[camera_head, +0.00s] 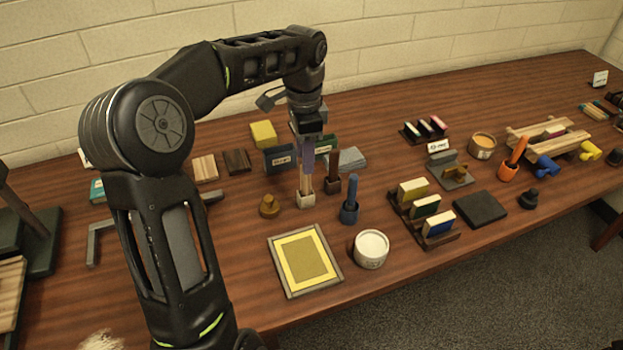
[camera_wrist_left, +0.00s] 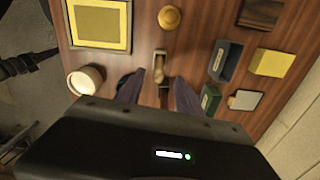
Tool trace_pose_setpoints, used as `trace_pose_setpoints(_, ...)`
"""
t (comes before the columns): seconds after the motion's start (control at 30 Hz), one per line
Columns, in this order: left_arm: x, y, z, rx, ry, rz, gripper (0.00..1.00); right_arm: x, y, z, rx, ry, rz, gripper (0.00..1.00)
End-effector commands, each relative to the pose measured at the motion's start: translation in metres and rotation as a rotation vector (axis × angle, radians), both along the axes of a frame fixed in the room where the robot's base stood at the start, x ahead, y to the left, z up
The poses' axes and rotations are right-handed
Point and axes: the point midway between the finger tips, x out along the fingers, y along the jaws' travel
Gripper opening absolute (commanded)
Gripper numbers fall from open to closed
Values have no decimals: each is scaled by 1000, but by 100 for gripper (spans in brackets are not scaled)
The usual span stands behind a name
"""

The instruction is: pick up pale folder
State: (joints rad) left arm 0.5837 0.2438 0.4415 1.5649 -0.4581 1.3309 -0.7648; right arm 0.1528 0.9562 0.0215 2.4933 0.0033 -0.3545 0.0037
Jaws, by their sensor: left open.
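The pale folder (camera_head: 307,186) stands upright in a small light block holder (camera_head: 305,200) on the table. In the left wrist view the pale folder (camera_wrist_left: 158,72) shows end-on, between my fingertips in the picture. My left gripper (camera_head: 308,165) points down from above, right over the folder, with its fingers apart. In the left wrist view the open fingers (camera_wrist_left: 158,92) show on either side of it. I cannot tell whether a finger touches it. A dark brown tool (camera_head: 333,172) stands in its own holder just to the right. My right gripper is out of view.
A blue tool in a blue holder (camera_head: 350,204), a brass knob (camera_head: 269,206), a white tub (camera_head: 371,249) and a framed yellow tray (camera_head: 281,237) stand close by in front. A dark labelled box (camera_head: 278,159) and a yellow block (camera_head: 263,133) are behind. Racks with coloured blocks fill the right.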

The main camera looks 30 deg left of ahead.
Motion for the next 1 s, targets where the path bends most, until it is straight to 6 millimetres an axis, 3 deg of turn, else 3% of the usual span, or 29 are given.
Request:
trace_pose_setpoints(0.23,0,0,-2,-1,1,0,42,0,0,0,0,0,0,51)
trace_pose_setpoints(0.5,0,0,-25,-1,1,2,42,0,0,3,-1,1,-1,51)
trace_pose_setpoints(0.83,0,-1,-28,-1,1,1,42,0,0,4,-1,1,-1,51)
trace_pose_setpoints(1.0,-1,-2,-46,-2,5,-1,42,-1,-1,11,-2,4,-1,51)
